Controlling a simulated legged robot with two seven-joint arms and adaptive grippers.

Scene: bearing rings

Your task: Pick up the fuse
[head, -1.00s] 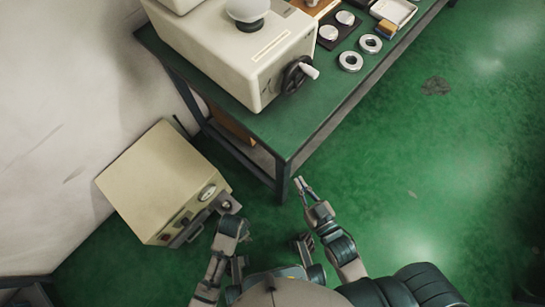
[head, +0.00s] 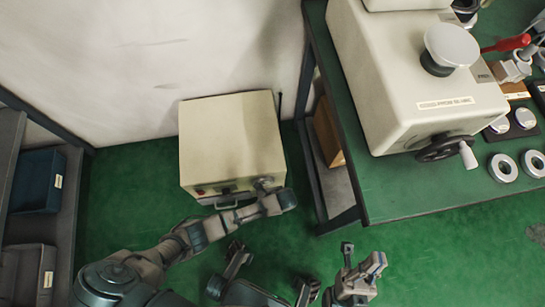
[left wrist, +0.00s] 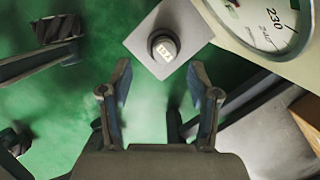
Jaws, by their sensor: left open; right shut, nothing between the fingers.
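The fuse (left wrist: 164,46) shows in the left wrist view as a dark round cap with a pale printed label. It sits on a grey square plate (left wrist: 140,40) beside a dial. My left gripper (left wrist: 160,78) is open, its two fingers spread just short of the fuse, one to each side below it; nothing is between them. In the head view my left arm reaches the front of a cream box (head: 230,140), and the wrist hides the fuse there. My right gripper (head: 374,266) is shut and empty, low in front of the green table.
The green table (head: 400,205) at the right bears a cream machine (head: 410,90) with a handwheel (head: 445,148) and metal rings (head: 503,168). A dark shelf with bins (head: 38,180) stands at the left. Green floor lies between shelf and box.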

